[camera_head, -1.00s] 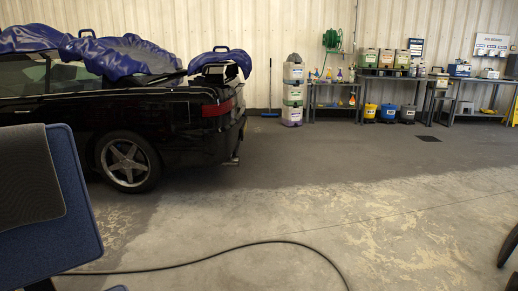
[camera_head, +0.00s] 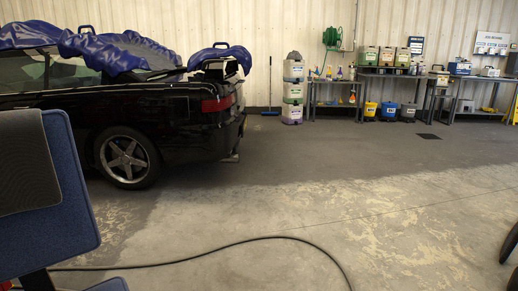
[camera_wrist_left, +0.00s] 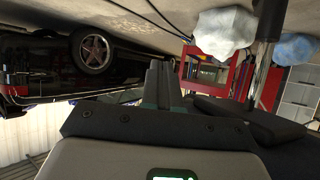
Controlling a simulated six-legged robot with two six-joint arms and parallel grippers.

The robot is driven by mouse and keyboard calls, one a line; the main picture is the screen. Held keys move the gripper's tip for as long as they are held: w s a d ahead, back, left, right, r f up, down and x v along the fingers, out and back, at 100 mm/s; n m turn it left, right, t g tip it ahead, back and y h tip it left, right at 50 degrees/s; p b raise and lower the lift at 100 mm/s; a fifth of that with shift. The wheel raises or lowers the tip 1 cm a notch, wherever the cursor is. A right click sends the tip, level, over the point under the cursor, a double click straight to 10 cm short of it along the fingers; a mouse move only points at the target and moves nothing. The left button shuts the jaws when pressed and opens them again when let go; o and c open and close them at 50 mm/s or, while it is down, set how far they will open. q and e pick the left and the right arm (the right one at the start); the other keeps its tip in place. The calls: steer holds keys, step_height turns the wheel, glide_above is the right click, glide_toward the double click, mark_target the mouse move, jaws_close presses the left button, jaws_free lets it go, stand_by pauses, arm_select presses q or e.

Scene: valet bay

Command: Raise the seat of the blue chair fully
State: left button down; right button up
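The blue chair stands at the left edge of the head view, cut off by the frame. Its blue backrest (camera_head: 75,225) has a dark panel (camera_head: 22,165) on the upper part. A small blue part (camera_head: 108,285) shows at the bottom edge; I cannot tell whether it is the seat. The seat lever is not visible in the head view. In the left wrist view my left gripper (camera_wrist_left: 162,82) shows two dark fingers side by side with no clear gap and nothing visible between them. A dark, padded-looking shape (camera_wrist_left: 255,122) lies to their right; I cannot tell what it is. My right gripper is out of view.
A black car (camera_head: 165,120) with blue covers stands behind the chair. A black hose (camera_head: 225,246) curves across the floor. Benches with canisters (camera_head: 385,75) line the back wall. The left wrist view shows a red cart (camera_wrist_left: 205,75) and a pale crumpled thing (camera_wrist_left: 225,32).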

arm_select(q)
steer(key=shift+d+f, duration=0.1)
steer(key=w+d+b, duration=0.4)
steer(key=d, duration=0.7)
steer(key=shift+w+b, duration=0.25)
steer(key=shift+b, duration=0.15)
